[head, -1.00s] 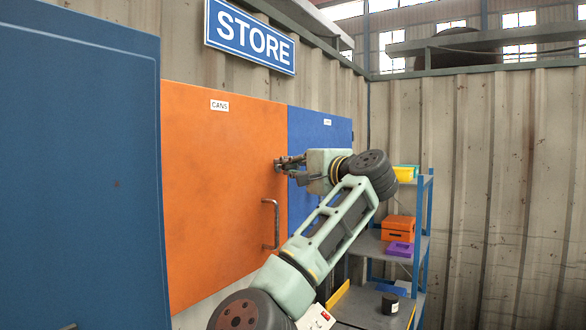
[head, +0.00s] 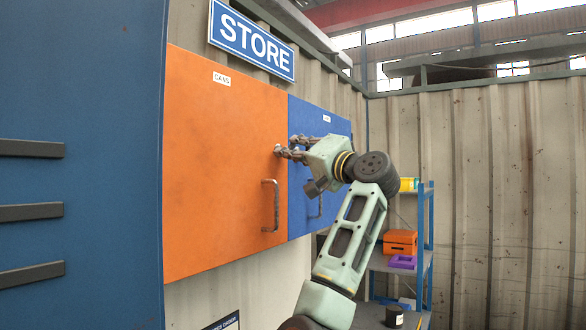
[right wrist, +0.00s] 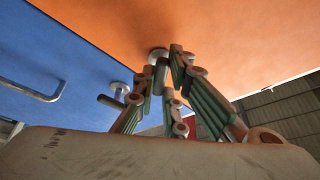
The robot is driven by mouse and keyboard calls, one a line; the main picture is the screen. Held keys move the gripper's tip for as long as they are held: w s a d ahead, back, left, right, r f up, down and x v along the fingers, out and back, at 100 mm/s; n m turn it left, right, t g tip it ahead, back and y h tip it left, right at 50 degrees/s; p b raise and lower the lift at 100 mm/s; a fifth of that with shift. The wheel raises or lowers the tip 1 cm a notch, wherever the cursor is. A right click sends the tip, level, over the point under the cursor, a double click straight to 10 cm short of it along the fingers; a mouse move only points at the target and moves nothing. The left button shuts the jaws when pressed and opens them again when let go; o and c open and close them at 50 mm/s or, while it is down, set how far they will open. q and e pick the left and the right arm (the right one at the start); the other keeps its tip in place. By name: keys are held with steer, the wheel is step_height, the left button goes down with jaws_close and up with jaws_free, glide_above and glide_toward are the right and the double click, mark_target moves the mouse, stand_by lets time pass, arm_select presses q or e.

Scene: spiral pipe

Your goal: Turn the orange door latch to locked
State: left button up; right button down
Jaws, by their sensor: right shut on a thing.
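The orange door (head: 222,150), labelled CANS, is flat against the wall. Its latch (right wrist: 158,58) has a round silver base and a short bar, seen in the right wrist view at the door's edge. My right gripper (head: 284,152) is at the door's upper right edge. In the right wrist view its fingers (right wrist: 166,78) are closed around the latch bar. The fingers partly hide the bar, so its exact angle is hard to tell. My left gripper is not in view.
The orange door's grey handle (head: 271,205) is below my right gripper. A blue door (head: 305,200) adjoins it, with its own latch (right wrist: 119,90). A large blue panel (head: 80,100) stands at left. A shelf rack (head: 428,225) with boxes stands at right.

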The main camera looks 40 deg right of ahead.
steer(key=n+y+b, duration=0.1)
steer(key=n, duration=0.2)
steer(key=n+t+y+b, duration=0.1)
steer(key=n+y, duration=0.1)
steer(key=n, duration=0.1)
steer(key=shift+f+n, duration=0.1)
steer(key=shift+n, duration=0.3)
steer(key=shift+s+d, duration=0.1)
stand_by(0.6)
steer(key=c, duration=1.8)
jaws_free()
steer(key=shift+w, duration=0.2)
steer(key=v, duration=1.2)
